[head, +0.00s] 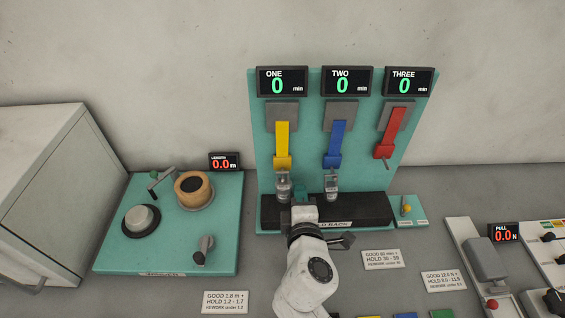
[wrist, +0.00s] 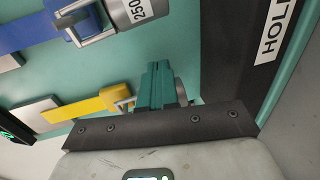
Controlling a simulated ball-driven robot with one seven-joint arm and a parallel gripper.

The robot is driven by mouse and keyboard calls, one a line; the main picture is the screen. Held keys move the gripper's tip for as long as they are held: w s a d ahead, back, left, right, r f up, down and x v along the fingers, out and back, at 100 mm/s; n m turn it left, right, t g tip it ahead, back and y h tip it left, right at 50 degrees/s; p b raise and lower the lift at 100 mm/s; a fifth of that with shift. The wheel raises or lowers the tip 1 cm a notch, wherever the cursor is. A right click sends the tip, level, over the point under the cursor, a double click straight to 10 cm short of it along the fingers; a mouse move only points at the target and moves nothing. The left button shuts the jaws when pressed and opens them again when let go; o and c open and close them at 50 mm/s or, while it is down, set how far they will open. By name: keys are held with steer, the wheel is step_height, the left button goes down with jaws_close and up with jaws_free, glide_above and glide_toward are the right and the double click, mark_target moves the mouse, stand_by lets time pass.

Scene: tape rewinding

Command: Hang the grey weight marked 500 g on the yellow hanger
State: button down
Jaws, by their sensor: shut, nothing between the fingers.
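The yellow hanger (head: 283,140) is the left strip on the teal board; its hook end also shows in the wrist view (wrist: 100,100). A grey weight (head: 283,187) is directly below that hook, with its top loop at the hook and its body upright. Its marking is not readable. My gripper (head: 298,188) is shut and empty, just right of this weight. In the wrist view the teal fingers (wrist: 158,82) are together and hide most of it; only a grey edge (wrist: 181,92) shows behind them.
A second grey weight (head: 332,187), marked 250 in the wrist view (wrist: 130,12), is at the blue hanger (head: 335,145). The red hanger (head: 392,132) is bare. A black rack (head: 375,209) lies below. A teal winder board (head: 115,255) stands left. All three displays read 0.

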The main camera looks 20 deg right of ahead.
steer(key=shift+w+a, duration=0.1)
steer(key=shift+a, duration=0.25)
stand_by(0.7)
steer(key=shift+d, duration=0.4)
stand_by(3.6)
steer(key=shift+s, duration=0.2)
steer(key=s+a, duration=0.1)
steer(key=s, duration=0.7)
steer(key=shift+b, duration=0.4)
stand_by(0.6)
stand_by(0.4)
